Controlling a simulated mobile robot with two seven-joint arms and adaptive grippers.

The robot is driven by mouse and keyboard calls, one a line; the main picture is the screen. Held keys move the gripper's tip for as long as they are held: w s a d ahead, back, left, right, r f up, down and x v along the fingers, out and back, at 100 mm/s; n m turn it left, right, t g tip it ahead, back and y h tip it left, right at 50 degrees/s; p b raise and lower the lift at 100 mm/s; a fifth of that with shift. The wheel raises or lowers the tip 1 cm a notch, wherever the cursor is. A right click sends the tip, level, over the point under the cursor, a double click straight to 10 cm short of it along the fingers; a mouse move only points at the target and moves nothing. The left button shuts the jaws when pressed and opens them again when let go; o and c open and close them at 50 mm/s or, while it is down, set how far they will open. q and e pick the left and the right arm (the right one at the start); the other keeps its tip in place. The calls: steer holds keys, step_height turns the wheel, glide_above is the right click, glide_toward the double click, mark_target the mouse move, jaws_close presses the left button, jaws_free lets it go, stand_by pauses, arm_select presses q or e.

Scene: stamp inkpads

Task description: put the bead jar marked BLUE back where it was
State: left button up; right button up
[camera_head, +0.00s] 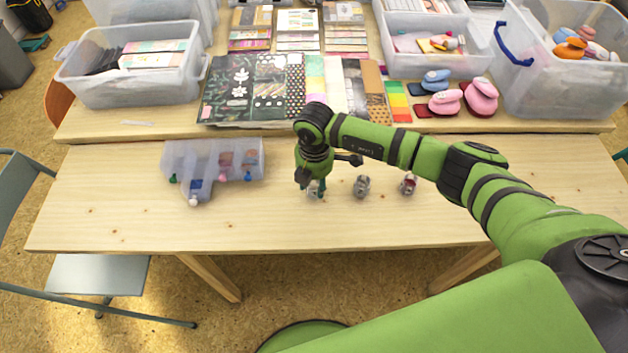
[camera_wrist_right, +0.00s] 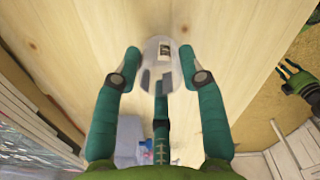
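Three small clear jars stand in a row on the near table. My right gripper (camera_head: 314,188) points down at the leftmost jar (camera_head: 311,190). In the right wrist view, this clear jar (camera_wrist_right: 158,62) with a small dark-marked label sits between the green fingers, whose tips meet its two sides. The label is too small to read. I cannot tell whether the jar is lifted. The middle jar (camera_head: 362,186) looks grey and clear. The right jar (camera_head: 408,184) has red in it.
A translucent bin (camera_head: 250,172) with coloured pieces lies left of the gripper. Behind are patterned papers (camera_head: 240,90), colour swatches (camera_head: 398,105), pink stamp pads (camera_head: 445,102) and clear boxes (camera_head: 150,85). The front strip of the near table (camera_head: 300,228) is clear.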

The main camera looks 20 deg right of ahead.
mark_target(314, 183)
steer(key=shift+o, duration=0.4)
steer(key=shift+r, duration=0.25)
step_height(314, 183, up, 12)
steer(key=b, duration=0.1)
steer(key=shift+s, duration=0.1)
stand_by(1.2)
